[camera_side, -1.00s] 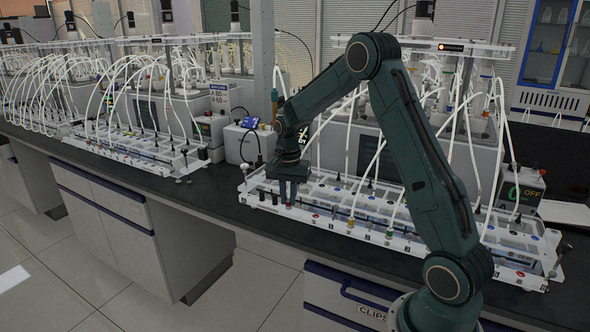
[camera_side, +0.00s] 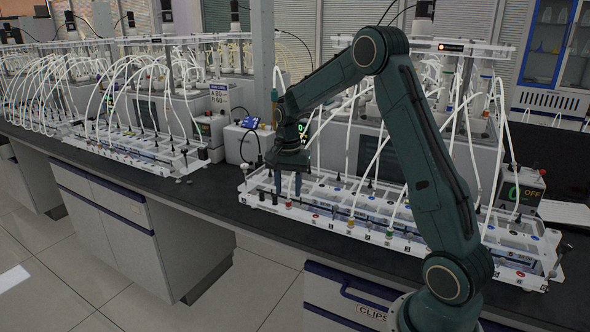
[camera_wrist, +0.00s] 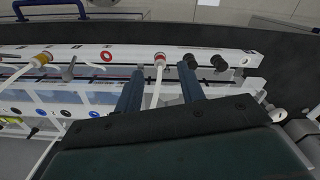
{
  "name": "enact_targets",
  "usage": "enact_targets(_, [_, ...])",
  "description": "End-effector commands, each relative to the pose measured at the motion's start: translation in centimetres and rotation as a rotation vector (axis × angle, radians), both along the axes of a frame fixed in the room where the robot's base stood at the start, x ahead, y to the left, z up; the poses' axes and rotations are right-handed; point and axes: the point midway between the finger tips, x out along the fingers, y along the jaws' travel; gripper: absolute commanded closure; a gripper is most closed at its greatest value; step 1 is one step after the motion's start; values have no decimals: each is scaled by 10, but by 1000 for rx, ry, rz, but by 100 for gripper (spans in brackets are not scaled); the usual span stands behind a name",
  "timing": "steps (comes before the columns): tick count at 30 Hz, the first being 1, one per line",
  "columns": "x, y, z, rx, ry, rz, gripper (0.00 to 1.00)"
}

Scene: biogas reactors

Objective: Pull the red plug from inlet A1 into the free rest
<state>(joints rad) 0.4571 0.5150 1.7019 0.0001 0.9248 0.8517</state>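The red plug (camera_wrist: 160,57), with its white tube (camera_wrist: 154,90), stands in the front white rail (camera_wrist: 130,54) in the wrist view. It shows small and red in the side view (camera_side: 288,203). A bare red-ringed port (camera_wrist: 106,56) lies beside it, on the yellow plug's side; this ring also shows in the side view (camera_side: 315,214). My gripper (camera_wrist: 160,77) is open, with one finger on each side of the tube and a gap to both. In the side view its fingertips (camera_side: 288,194) are just above the plug. The rail labels are too small to read.
Two black plugs (camera_wrist: 190,61) (camera_wrist: 218,62) stand close on the red plug's other side. A pale ringed hole (camera_wrist: 244,62) lies beyond them. A yellow plug (camera_wrist: 42,57) and a green plug (camera_side: 390,234) with tubes stand farther along. Several white tubes arch behind my gripper.

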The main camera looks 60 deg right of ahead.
Motion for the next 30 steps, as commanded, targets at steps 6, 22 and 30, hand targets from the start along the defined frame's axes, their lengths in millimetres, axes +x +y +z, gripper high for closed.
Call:
enact_targets(6, [1,0,37,-2,-4,0,61])
enact_targets(22, [0,0,105,-1,-1,0,61])
enact_targets(30, [0,0,109,0,0,0,61])
